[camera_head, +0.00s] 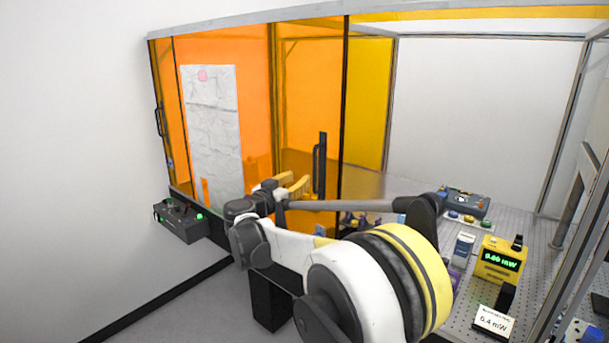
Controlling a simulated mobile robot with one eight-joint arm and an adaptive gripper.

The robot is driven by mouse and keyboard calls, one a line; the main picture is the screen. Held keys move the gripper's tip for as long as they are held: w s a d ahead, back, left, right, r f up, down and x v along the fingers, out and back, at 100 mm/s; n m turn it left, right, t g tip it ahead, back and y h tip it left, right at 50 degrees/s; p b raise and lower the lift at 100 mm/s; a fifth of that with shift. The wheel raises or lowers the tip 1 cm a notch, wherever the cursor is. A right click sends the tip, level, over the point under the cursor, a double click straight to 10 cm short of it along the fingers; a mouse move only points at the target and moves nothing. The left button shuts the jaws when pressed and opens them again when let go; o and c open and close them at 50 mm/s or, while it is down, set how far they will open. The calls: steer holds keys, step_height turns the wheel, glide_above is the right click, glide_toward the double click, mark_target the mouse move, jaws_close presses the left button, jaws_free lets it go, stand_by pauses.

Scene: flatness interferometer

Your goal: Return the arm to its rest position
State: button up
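My arm reaches from the bottom of the head view toward the front of an enclosure with orange panels. My gripper (295,184), with yellow fingers, is at the arm's far end, in front of the orange panels and just left of a black door handle (319,168). I see nothing held in it. The fingers are small and seen at an angle, so their opening is unclear. I cannot tell whether they touch the panel.
The enclosure's right front is open onto a perforated optical table (400,186). On it stand a yellow power meter (499,261), a dark device with colored knobs (466,203) and a small display card (493,322). A black control box (180,220) with green lights sits at left.

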steer(key=shift+s+a, duration=0.2)
steer(key=shift+s, duration=0.25)
steer(key=s+d+f+n+g+y+b, duration=0.1)
steer(key=s+d+f+g+b, duration=0.25)
steer(key=s+d, duration=0.65)
steer(key=s+d+f+n+g+y+b, duration=0.1)
steer(key=s+d+f+g+b, duration=0.25)
steer(key=s+d, duration=0.65)
steer(key=s+d+f+n+g+y+b, duration=0.1)
steer(key=s+d+f+y+b, duration=0.1)
steer(key=s+f, duration=0.9)
steer(key=s+d+f+n+g+y+b, duration=0.1)
steer(key=s+d+f+b, duration=0.4)
steer(key=s+f, duration=0.5)
steer(key=s+n+y+b, duration=0.1)
steer(key=s+y+b, duration=0.1)
steer(key=s, duration=0.3)
steer(key=shift+s+f+y, duration=0.3)
steer(key=shift+s+f, duration=0.05)
steer(key=shift+s, duration=0.05)
